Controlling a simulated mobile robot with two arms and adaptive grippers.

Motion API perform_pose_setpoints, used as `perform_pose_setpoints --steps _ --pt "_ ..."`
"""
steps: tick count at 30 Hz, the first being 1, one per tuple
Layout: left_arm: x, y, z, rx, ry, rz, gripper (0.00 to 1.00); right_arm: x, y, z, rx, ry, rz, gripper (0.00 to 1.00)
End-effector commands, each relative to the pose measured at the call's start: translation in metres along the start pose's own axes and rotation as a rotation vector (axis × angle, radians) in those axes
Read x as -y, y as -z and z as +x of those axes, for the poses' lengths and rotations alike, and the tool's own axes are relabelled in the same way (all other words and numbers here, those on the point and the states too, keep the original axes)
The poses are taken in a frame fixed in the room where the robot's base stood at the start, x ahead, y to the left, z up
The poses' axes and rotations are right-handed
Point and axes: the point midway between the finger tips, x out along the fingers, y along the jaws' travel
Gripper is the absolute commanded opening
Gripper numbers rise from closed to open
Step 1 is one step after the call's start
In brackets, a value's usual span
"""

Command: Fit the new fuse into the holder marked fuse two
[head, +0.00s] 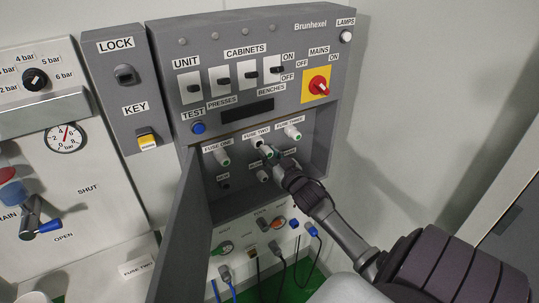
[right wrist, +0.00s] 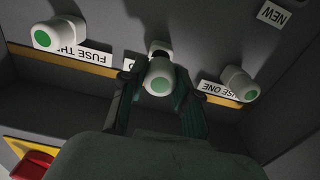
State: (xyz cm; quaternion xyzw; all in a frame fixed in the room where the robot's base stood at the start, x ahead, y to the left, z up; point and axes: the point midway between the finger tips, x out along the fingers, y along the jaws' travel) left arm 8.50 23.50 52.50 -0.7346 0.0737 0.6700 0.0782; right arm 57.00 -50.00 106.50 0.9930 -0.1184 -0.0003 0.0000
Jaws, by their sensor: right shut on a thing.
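My right gripper (head: 273,157) is inside the open grey cabinet, shut on a white fuse with a green end (right wrist: 159,78). In the right wrist view, the fuse sits between the two fingers, green end toward the camera. The fuse two holder (head: 257,140) is a pale fitting with a dark opening. It shows just behind the held fuse in the right wrist view (right wrist: 160,47). The fuse looks close in front of the holder and offset from its opening; I cannot tell whether they touch. The fuse two label (head: 256,131) is above the holder. My left gripper is not in view.
Green-ended fuses sit at fuse one (head: 222,157) and fuse three (head: 292,132), on either side. A white-topped piece (head: 262,175) stands below. The cabinet door (head: 188,230) hangs open on the left. A red mains switch (head: 318,85) is above right.

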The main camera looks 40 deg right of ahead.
Motion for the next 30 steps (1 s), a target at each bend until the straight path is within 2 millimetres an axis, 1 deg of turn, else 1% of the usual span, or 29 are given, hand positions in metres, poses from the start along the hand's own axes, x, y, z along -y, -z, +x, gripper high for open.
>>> perform_pose_setpoints --steps 12,20,30 --pt "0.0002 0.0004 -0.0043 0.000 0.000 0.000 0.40 0.0001 0.0010 0.0000 0.000 0.000 0.000 0.00" --pt "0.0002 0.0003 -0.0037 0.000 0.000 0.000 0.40 0.0002 0.0002 0.0001 0.000 0.000 0.000 0.00" --pt "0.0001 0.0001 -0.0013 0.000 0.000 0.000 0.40 0.0005 0.0001 0.0073 -0.001 0.001 0.000 0.00"
